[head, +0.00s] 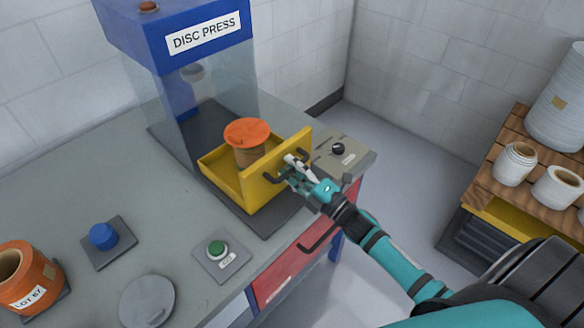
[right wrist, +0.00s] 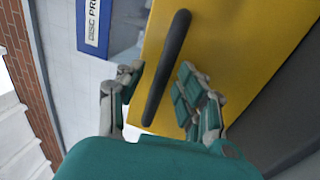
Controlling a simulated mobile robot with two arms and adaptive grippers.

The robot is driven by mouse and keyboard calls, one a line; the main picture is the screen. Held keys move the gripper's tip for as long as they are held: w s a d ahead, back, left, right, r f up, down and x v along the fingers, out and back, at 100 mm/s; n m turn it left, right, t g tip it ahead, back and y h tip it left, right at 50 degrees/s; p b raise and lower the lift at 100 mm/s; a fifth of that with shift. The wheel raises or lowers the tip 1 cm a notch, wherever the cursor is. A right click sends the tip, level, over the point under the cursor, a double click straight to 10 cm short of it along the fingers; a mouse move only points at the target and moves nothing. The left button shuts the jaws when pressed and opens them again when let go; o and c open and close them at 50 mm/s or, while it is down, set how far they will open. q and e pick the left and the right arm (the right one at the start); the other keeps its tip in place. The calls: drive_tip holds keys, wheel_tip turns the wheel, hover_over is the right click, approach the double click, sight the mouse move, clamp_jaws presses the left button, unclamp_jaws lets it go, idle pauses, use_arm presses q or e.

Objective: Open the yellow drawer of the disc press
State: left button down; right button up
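The disc press (head: 190,60) stands on the grey bench, with a blue top and clear walls. Its yellow drawer (head: 277,172) stands pulled out toward the front right. An orange-topped brown roll (head: 247,140) is in the drawer. My right gripper (head: 289,168) is at the dark handle on the drawer's front. In the right wrist view the handle (right wrist: 166,70) runs between the fingers of my right gripper (right wrist: 158,92), which are spread with gaps on both sides. The yellow front (right wrist: 235,50) fills much of that view. My left gripper is not in view.
A green button (head: 217,249), a blue knob (head: 103,236), a grey disc (head: 146,301) and an orange roll (head: 27,277) are on the bench (head: 60,205). A black knob (head: 338,149) is beyond the drawer. White rolls (head: 516,164) stand on a wooden pallet at right.

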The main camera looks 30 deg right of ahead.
drive_tip(key=v, duration=1.2)
drive_tip(key=shift+w, duration=0.1)
